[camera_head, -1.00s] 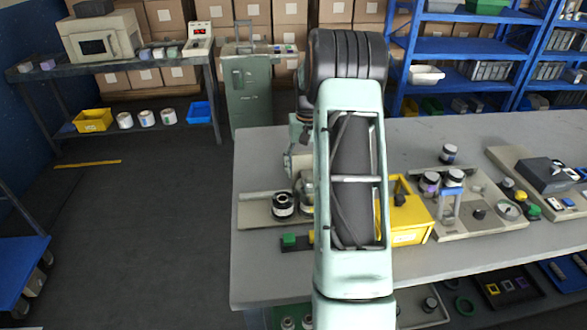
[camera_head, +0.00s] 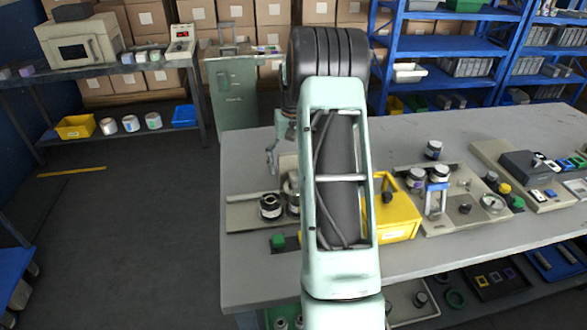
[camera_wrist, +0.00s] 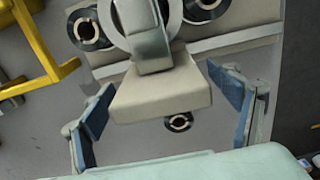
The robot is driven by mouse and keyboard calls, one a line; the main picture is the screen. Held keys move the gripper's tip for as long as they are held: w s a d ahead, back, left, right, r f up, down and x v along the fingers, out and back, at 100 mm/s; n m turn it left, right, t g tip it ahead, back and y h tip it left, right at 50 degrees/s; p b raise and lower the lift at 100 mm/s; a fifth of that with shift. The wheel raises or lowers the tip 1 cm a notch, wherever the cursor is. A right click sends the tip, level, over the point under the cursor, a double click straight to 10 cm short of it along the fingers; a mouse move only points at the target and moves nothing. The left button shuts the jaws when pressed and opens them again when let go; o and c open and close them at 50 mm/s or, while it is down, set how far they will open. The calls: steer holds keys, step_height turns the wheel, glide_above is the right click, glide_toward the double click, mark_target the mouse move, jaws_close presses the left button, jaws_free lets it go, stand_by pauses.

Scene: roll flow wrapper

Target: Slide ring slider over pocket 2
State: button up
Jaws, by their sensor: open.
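The roll wrapper's beige base (camera_head: 240,213) lies on the grey bench. A black roll (camera_head: 271,206) sits on it, with another roll partly hidden by my arm. In the wrist view a beige block (camera_wrist: 162,95) joins a pale upright ring (camera_wrist: 176,14); this looks like the ring slider. I cannot tell which place is pocket 2.
A beige panel (camera_head: 470,205) with jars and a gauge lies further right. A green button (camera_head: 278,241) sits in front of the base. The bench's front left is clear.

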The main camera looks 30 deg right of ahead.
step_height(320, 180, up, 11)
steer(key=shift+f, duration=0.15)
stand_by(0.5)
